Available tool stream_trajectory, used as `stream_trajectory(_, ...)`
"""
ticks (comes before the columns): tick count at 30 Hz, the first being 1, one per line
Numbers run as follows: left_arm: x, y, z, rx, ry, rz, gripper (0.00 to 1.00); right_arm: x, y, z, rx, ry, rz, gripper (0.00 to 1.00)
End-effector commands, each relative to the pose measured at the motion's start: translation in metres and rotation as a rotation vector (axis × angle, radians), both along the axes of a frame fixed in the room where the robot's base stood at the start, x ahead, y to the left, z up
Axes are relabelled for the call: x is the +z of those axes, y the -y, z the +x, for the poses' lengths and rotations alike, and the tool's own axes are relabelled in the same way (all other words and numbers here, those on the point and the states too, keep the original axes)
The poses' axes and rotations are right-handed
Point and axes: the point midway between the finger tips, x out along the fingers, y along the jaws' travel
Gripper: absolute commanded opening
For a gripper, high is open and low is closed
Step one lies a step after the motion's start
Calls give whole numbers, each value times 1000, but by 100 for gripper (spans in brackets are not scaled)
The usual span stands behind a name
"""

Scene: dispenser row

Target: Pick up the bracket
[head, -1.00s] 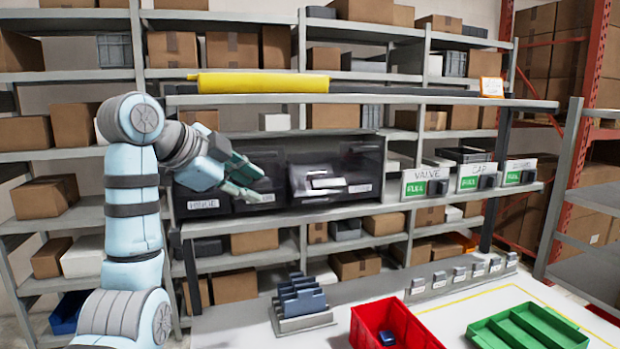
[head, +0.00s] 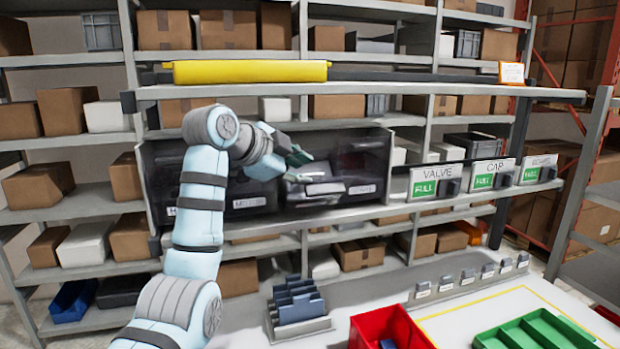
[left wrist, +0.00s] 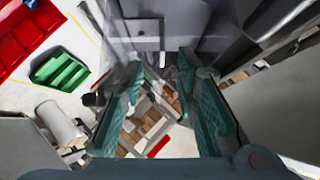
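My left gripper (head: 301,166) is in front of the open-fronted dark bins on the shelf, its fingers pointing right at the bin that holds pale grey pieces (head: 326,188). In the left wrist view its two green fingers (left wrist: 162,100) stand apart with nothing clearly held between them. I cannot tell for sure which grey piece is the bracket; the bin's white label (head: 362,189) is too small to read surely. The gripper partly covers the bin front. My right gripper is not in view.
VALVE (head: 437,181) and CAP (head: 492,174) signs stand right of the bins. Below are a blue-grey slotted rack (head: 298,302), a red bin (head: 365,327) and a green tray (head: 535,335). A yellow roll (head: 250,72) lies on the shelf above.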

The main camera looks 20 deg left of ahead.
Motion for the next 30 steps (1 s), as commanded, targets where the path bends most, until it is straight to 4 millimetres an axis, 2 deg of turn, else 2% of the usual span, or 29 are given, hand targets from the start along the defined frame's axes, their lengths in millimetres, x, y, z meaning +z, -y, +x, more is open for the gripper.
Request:
stream_trajectory(1, -3, 4, 8, -1, -7, -2, 28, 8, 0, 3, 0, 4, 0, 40)
stream_trajectory(4, -10, 10, 22, -3, -4, -1, 28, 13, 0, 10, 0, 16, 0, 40)
stream_trajectory(11, -15, 12, 27, -2, 0, 0, 28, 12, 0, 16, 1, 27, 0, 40)
stream_trajectory(17, -16, 12, 27, -2, -1, 0, 0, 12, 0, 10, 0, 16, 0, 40)
stream_trajectory(30, -15, 13, 26, -3, -3, 0, 0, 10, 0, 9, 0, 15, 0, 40)
